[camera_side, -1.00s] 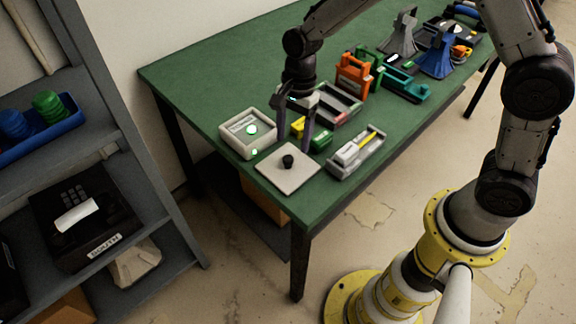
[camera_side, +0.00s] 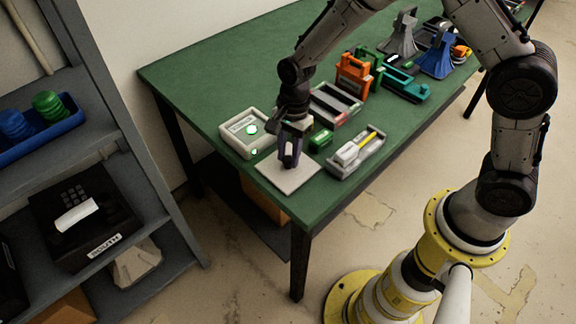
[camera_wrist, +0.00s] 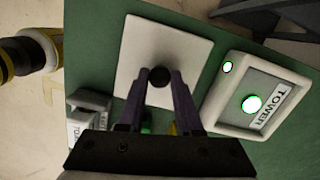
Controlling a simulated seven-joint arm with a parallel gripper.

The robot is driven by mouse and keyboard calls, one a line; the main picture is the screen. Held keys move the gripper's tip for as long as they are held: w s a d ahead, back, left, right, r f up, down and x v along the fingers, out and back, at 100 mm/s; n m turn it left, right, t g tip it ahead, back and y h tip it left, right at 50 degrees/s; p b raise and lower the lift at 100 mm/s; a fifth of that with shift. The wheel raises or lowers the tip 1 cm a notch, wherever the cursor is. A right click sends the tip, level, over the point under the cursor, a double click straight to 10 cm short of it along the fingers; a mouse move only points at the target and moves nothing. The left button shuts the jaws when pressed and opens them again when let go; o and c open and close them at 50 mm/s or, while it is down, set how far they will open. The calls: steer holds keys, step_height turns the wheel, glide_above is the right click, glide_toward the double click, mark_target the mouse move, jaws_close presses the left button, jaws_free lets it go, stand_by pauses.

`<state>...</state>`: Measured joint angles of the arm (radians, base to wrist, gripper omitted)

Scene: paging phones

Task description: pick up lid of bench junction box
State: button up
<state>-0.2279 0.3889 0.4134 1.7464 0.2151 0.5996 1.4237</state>
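The lid is a pale, flat square plate (camera_side: 285,180) near the table's front-left corner. It also fills the upper middle of the wrist view (camera_wrist: 140,50). A round black knob (camera_wrist: 159,77) stands up from its middle. My gripper (camera_side: 289,166) is over the plate and points down, hiding the knob in the side view. In the wrist view my gripper's two fingers (camera_wrist: 159,80) are on either side of the knob, close to it, and look open. I cannot see clear contact. What lies under the plate is hidden.
A pale box labelled TOWER (camera_wrist: 225,105) with green lights stands beside the plate. A grey tray (camera_side: 356,154) with a yellow stick and a small green block (camera_side: 320,140) are on the other side. An orange frame (camera_side: 355,75) stands farther back. The table's edge is close.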

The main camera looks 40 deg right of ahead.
jaws_close()
